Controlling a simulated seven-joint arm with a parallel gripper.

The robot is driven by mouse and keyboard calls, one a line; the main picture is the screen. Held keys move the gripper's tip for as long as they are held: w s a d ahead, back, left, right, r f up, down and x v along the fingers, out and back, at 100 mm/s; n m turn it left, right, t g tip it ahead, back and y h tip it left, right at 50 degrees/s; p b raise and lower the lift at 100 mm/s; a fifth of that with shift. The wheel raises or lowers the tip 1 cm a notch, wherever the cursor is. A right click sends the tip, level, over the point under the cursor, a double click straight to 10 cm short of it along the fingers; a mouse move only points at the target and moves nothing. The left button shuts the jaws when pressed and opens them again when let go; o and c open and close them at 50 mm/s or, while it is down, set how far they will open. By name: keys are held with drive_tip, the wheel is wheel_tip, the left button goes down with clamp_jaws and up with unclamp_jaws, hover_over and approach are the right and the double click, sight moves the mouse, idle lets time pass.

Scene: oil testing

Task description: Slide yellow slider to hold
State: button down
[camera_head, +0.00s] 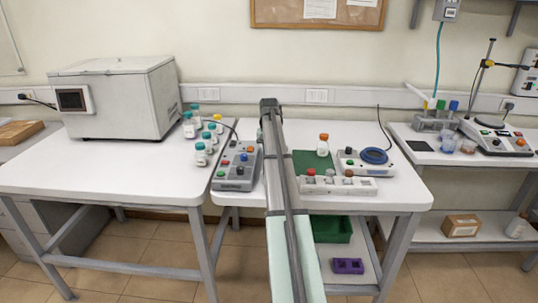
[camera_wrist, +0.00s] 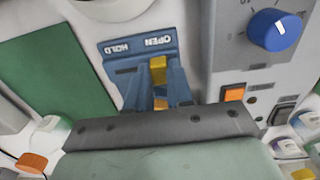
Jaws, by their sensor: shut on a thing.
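The arm hides the slider and panel there.
A grey control box (camera_head: 237,165) with coloured buttons stands close left of my arm. To the right are a green mat (camera_head: 309,160), an orange-capped bottle (camera_head: 323,147) and a white rack (camera_head: 340,187). The wrist view shows a blue knob (camera_wrist: 275,30). The left table's front is clear.

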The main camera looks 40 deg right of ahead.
idle(0.3)
drive_tip(key=shift+s+d, duration=1.85)
drive_tip(key=shift+d, duration=0.05)
drive_tip(key=c, duration=1.1)
unclamp_jaws()
drive_tip(key=shift+o, duration=0.5)
drive_tip(key=shift+r, duration=0.15)
drive_tip(key=shift+r, duration=0.25)
wheel_tip(320, 180, up, 13)
